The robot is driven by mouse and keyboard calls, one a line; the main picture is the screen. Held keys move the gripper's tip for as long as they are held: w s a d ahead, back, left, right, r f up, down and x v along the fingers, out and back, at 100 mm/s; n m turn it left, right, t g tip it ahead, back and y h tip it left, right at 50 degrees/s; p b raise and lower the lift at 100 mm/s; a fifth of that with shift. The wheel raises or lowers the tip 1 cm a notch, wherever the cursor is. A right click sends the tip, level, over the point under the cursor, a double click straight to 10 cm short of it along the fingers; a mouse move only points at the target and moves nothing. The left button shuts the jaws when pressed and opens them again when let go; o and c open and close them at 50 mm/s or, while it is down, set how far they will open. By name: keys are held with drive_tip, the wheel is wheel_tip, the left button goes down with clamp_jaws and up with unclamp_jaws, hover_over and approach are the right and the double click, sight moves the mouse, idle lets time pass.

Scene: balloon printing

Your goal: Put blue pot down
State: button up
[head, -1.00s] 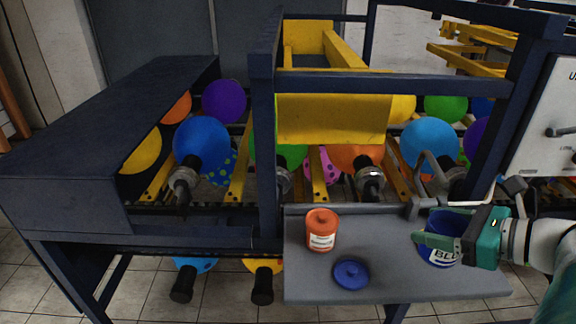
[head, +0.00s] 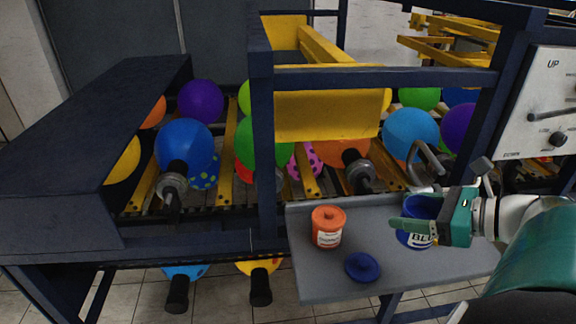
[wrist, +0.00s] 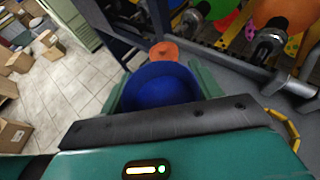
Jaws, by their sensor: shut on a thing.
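The blue pot (head: 418,238) has a white label and is upright at the right part of the grey shelf. My gripper (head: 420,225) comes in from the right and is shut on the blue pot. In the wrist view the pot (wrist: 160,86) sits between the two green fingers (wrist: 157,90). I cannot tell for sure whether its base touches the shelf. A blue lid (head: 362,267) lies on the shelf to the left of the pot, near the front edge.
Balloons and nozzles fill the machine behind. A white control panel (head: 545,110) is at the right.

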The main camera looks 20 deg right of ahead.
drive_tip(key=w+d+f, duration=0.1)
drive_tip(key=w+f, duration=0.2)
drive_tip(key=w, duration=0.1)
drive_tip(key=w+d+f, duration=0.1)
drive_tip(key=w+f, duration=0.2)
drive_tip(key=w, duration=0.1)
drive_tip(key=w+d+f, duration=0.1)
drive_tip(key=w+f, duration=0.2)
drive_tip(key=w, duration=0.1)
drive_tip(key=shift+w+d+f, duration=0.1)
drive_tip(key=shift+d+f, duration=0.15)
drive_tip(key=shift+d, duration=0.1)
drive_tip(key=shift+w+f, duration=0.15)
drive_tip(key=shift+f, duration=1.5)
drive_tip(key=shift+f, duration=0.1)
drive_tip(key=o, duration=1.1)
